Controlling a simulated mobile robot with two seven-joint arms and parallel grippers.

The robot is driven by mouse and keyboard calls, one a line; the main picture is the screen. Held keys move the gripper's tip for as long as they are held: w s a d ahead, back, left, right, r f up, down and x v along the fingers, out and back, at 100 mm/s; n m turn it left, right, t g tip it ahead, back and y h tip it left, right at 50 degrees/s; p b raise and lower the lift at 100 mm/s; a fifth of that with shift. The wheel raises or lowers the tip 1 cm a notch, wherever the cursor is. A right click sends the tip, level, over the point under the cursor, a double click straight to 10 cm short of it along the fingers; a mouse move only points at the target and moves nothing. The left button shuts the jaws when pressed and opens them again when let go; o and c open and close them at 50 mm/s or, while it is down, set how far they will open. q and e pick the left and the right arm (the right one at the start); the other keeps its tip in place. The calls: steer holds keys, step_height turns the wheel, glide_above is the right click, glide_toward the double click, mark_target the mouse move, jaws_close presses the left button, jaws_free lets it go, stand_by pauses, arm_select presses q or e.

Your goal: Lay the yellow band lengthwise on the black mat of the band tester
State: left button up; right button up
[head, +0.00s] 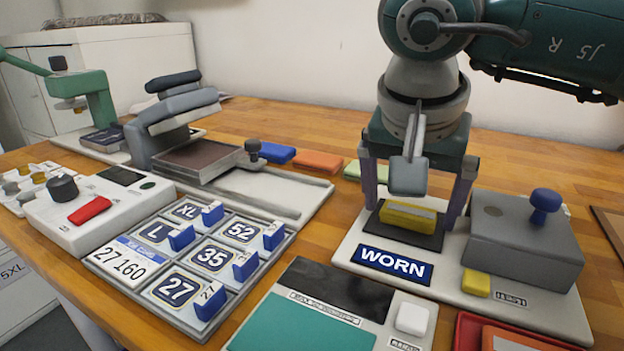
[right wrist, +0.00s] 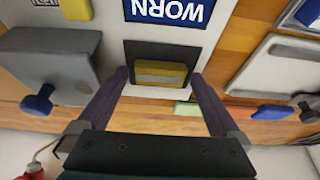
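The yellow band (head: 408,214), with a pale stripe, lies on the black mat (head: 430,242) of the band tester (head: 350,228), its long side along the mat's long side. In the right wrist view the band (right wrist: 160,80) sits within the black mat (right wrist: 145,48), near the mat's edge on my gripper's side. My right gripper (head: 412,212) points down over the mat. Its fingers stand apart on either side of the band, with gaps between them and the band, so it is open and empty. My left gripper is not in view.
The tester carries a WORN sign (head: 393,265), a grey block (head: 520,245) with a blue knob (head: 545,203), and a yellow square (head: 476,283). Blue (head: 277,152), orange (head: 318,162) and pale green (head: 366,170) pieces lie behind. A size-tag tray (head: 190,262) stands left; a red tray (head: 466,330) in front.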

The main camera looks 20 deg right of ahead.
steer(key=shift+r, duration=0.1)
steer(key=shift+r, duration=0.3)
steer(key=p+v, duration=0.2)
steer(key=v, duration=0.9)
steer(key=shift+r, duration=0.25)
